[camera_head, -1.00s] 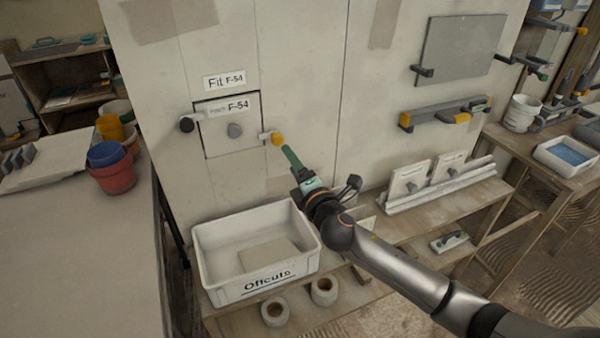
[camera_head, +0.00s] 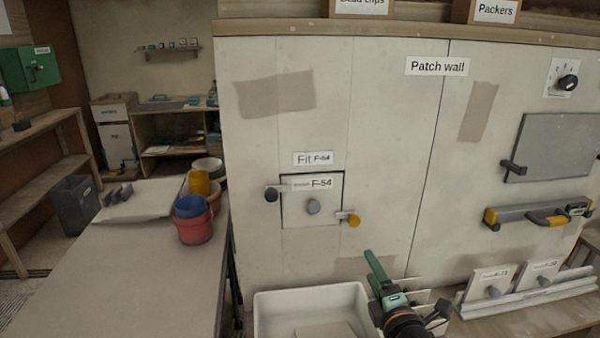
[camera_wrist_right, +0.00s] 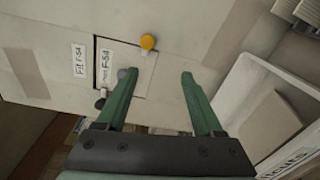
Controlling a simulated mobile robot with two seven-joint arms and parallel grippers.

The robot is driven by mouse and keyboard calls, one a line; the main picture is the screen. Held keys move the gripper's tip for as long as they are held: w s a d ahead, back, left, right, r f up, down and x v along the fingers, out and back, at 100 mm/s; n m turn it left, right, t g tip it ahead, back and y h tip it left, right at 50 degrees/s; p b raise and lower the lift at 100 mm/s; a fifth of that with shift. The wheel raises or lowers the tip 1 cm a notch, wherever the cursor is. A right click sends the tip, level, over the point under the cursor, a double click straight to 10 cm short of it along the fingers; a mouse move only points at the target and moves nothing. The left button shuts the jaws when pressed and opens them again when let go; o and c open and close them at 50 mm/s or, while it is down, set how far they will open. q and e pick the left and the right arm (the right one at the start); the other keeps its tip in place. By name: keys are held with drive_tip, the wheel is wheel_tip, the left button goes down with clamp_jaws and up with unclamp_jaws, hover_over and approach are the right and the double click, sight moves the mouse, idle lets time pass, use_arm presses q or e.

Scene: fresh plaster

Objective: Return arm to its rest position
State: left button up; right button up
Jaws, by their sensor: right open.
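My right gripper (camera_head: 378,268) shows at the lower middle of the head view, with green fingers in front of the wall and beside the white tub. In the right wrist view its two fingers (camera_wrist_right: 158,82) stand apart with nothing between them. The F-54 patch panel (camera_head: 327,198) sits in the wall opening under the "Fit F-54" label, with a grey knob (camera_head: 313,206). A dark-knobbed clip (camera_head: 272,194) lies at its left edge and a yellow-knobbed clip (camera_head: 353,219) at its right edge. The gripper is apart from the panel. My left gripper is not seen.
The white offcuts tub (camera_head: 310,295) stands below the wall, close to my right gripper. Other patches (camera_head: 490,281) stand in a rack at the right. A grey board (camera_head: 550,148) and a yellow-ended level (camera_head: 505,213) hang on the wall. Buckets (camera_head: 194,222) stand on the left bench.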

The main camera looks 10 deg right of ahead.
drive_tip(key=s+a+f+m+g+y+p, duration=0.1)
drive_tip(key=s+a+f+m+g+p, duration=0.2)
drive_tip(key=s+f+m+g, duration=0.5)
drive_tip(key=s+a+f+m, duration=0.1)
drive_tip(key=s+f+m, duration=0.9)
drive_tip(key=s+f, duration=0.6)
drive_tip(key=shift+s+m+y, duration=0.3)
drive_tip(key=shift+s+y, duration=0.1)
drive_tip(key=shift+s, duration=1.55)
